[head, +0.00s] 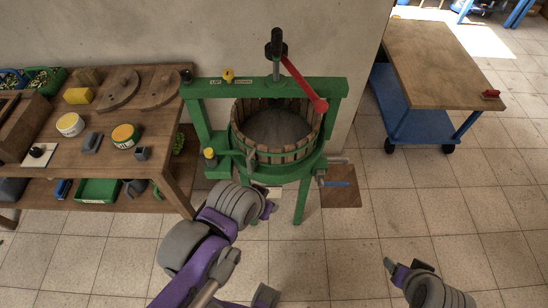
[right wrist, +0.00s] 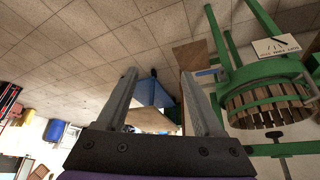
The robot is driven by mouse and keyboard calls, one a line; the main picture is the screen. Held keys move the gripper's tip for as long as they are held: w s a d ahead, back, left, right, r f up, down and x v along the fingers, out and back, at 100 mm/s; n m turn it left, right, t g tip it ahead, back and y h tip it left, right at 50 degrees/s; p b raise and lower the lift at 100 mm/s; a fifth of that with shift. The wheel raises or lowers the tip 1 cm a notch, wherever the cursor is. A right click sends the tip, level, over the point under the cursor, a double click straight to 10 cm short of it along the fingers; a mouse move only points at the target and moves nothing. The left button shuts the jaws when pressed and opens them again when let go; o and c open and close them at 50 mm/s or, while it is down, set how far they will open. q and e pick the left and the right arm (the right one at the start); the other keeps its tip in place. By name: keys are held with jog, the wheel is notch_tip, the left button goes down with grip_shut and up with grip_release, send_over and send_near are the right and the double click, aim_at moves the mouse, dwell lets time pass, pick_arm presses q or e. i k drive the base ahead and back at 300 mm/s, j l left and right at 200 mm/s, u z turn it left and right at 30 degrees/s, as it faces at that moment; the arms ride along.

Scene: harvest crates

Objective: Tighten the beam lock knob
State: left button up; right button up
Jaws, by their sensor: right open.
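The green press (head: 335,90) stands against the wall with a slatted wooden basket (head: 240,140) under its top beam. A yellow knob (head: 228,75) sits on the beam between small labels, and a dark knob (head: 187,77) is at the beam's left end. Another yellow knob (head: 210,154) is lower on the left. I cannot tell which one is the beam lock knob. My left gripper (head: 268,210) is below and in front of the press, mostly hidden by its wrist. My right gripper (head: 390,264) is at the lower right, away from the press; the right wrist view shows it open and empty (right wrist: 158,80).
A screw with a red-ended handle (head: 305,88) rises above the beam. A wooden bench (head: 160,160) with tubs and tools stands left. A blue cart (head: 440,60) with a wooden top stands right. A brown board (head: 341,186) lies beside the press. The tiled floor in front is clear.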

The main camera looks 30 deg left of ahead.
aim_at(186, 74)
jog(key=u, duration=1.7)
